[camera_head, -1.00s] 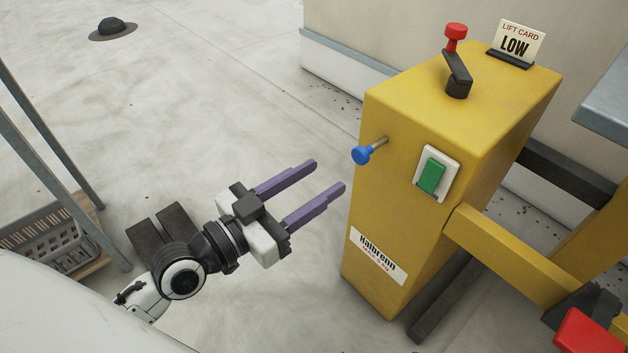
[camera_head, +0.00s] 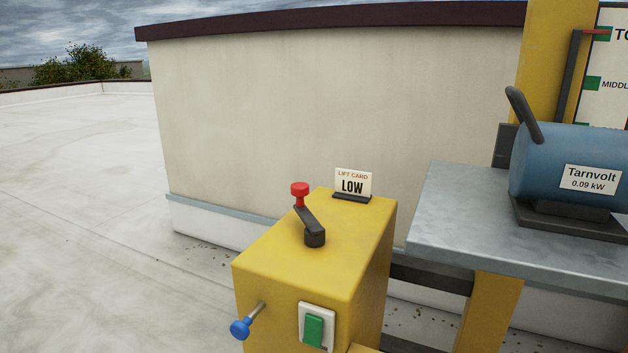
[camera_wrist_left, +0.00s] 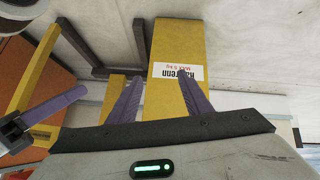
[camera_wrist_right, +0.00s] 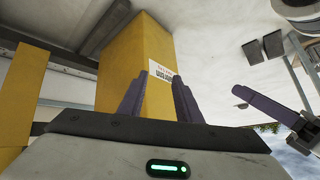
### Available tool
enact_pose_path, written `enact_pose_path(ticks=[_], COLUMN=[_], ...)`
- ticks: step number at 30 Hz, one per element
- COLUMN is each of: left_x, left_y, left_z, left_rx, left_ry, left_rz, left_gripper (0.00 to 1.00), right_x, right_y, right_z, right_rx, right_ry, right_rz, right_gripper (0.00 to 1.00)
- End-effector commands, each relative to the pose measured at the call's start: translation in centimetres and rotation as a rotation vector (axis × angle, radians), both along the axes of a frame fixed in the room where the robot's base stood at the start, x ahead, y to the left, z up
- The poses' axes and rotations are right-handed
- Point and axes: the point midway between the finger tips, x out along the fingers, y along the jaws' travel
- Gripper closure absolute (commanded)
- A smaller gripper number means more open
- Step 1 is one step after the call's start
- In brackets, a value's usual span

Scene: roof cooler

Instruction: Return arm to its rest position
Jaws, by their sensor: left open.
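Neither of my grippers shows in the head view. My left gripper (camera_wrist_left: 160,82) is open and empty, its purple fingers apart, with the yellow control box (camera_wrist_left: 178,40) beyond them. My right gripper (camera_wrist_right: 160,80) also has its fingers apart with nothing between them, and the box (camera_wrist_right: 135,60) lies beyond. A purple finger of my other gripper (camera_wrist_right: 265,105) shows at the right of the right wrist view. One also shows at the left of the left wrist view (camera_wrist_left: 55,107). Arm links are mostly hidden.
A blue motor (camera_head: 565,165) sits on a grey platform (camera_head: 460,245) at right. Open roof lies left.

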Motion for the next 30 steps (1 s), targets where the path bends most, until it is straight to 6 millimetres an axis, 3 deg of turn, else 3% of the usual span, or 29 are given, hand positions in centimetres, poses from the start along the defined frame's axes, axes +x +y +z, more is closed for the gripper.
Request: enact_pose_path(ticks=[1, 18, 23, 30], left_x=[-0.1, -1.5, -1.9, -2.0], left_y=[0.3, 3.7, 4.2, 4.3], left_z=[1.9, 11.6, 12.6, 12.4], left_rx=[0.004, 0.070, 0.081, 0.084], left_ry=[-0.001, -0.068, -0.082, -0.088], left_rz=[0.007, 0.094, 0.102, 0.105], left_gripper=[0.55, 0.55, 0.55, 0.55], right_x=[0.0, -1.6, -2.0, -2.1], right_y=[-0.2, -3.6, -4.2, -4.3], right_z=[2.0, 11.6, 12.5, 12.3], right_rx=[-0.004, -0.070, -0.080, -0.084], right_ry=[-0.003, -0.065, -0.079, -0.085], right_rz=[-0.009, -0.097, -0.106, -0.108], right_gripper=[0.69, 0.69, 0.69, 0.69])
